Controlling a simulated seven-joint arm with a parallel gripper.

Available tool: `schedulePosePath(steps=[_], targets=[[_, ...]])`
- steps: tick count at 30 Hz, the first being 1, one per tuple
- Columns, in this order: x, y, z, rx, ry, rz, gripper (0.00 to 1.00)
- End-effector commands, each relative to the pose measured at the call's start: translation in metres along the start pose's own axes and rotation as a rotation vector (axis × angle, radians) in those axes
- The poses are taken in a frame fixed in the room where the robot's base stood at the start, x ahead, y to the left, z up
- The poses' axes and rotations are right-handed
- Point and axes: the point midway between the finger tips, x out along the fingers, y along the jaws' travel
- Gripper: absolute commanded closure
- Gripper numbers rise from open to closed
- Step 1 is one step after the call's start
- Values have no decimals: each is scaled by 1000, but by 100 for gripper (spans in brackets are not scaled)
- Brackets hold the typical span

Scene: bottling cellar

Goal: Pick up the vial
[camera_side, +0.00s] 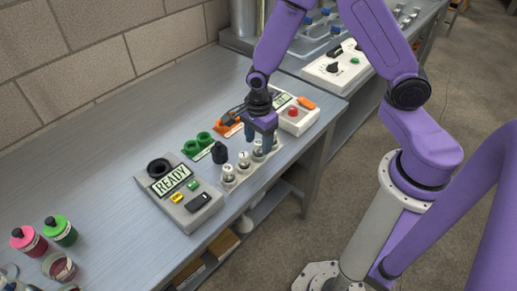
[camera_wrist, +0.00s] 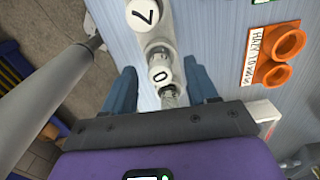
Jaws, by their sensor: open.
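Several small glass vials with white lettered caps stand in a row in a pale rack near the table's front edge; the nearest vial (camera_side: 228,174) and one beside it (camera_side: 243,160) show clearly in the side view. My gripper (camera_side: 260,139) points down over the far part of this row. In the wrist view its two blue fingers (camera_wrist: 161,75) are apart, with a white-capped vial (camera_wrist: 160,73) marked like an "O" between them. Another cap (camera_wrist: 143,14), marked like a "V" or "7", lies beyond the fingertips. Finger contact cannot be told.
A grey READY device (camera_side: 178,197) and a black bulb-shaped object (camera_side: 219,153) stand left of the row. Green rings (camera_side: 197,144) and orange rings (camera_wrist: 278,58) lie behind it. A white device (camera_side: 297,116) stands to the right.

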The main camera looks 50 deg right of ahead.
Motion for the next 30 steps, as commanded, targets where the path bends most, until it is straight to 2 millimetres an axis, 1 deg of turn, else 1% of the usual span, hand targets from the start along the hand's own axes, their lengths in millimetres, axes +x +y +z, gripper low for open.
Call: schedulePosePath(steps=[1, 4, 12, 13, 14, 15, 17, 18, 30], targets=[[5, 0, 0, 0, 1, 2, 42], [11, 0, 0, 0, 0, 1, 42], [13, 0, 0, 0, -1, -1, 42], [13, 0, 0, 0, -1, -1, 45], [13, 0, 0, 0, -1, -1, 55], [13, 0, 0, -1, -1, -1, 68], [13, 0, 0, -1, 0, -1, 88], [13, 0, 0, -1, 0, -1, 100], [10, 0, 0, -1, -1, -1, 100]])
